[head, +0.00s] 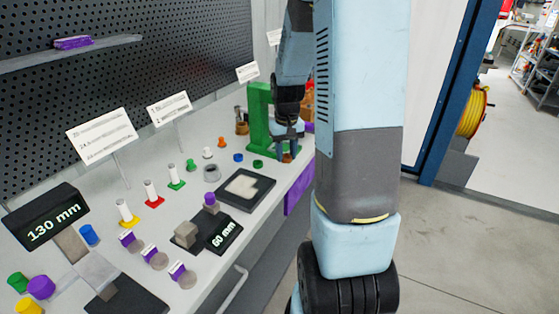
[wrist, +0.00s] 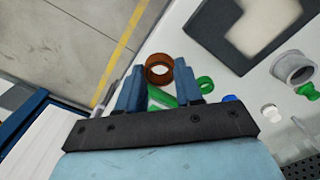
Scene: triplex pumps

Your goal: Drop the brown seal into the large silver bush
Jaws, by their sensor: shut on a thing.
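The brown seal (wrist: 159,68) is a ring between the two blue fingertips of my gripper (wrist: 159,76) in the wrist view. My gripper is shut on it. In the head view my gripper (head: 287,148) points down near the far end of the bench, with the brown seal (head: 287,158) low at its tips. I cannot tell how far the seal is above the bench top. The large silver bush (head: 211,173) stands upright on the bench, left of my gripper. It also shows at the right of the wrist view (wrist: 292,68), apart from the gripper, with its opening visible.
A green press-like frame (head: 258,115) stands close behind my gripper. A green ring (head: 257,164) and a blue piece (head: 238,157) lie between gripper and bush. A black tray (head: 264,194) with a pale shape lies right of the bush. Signs and posts stand further left.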

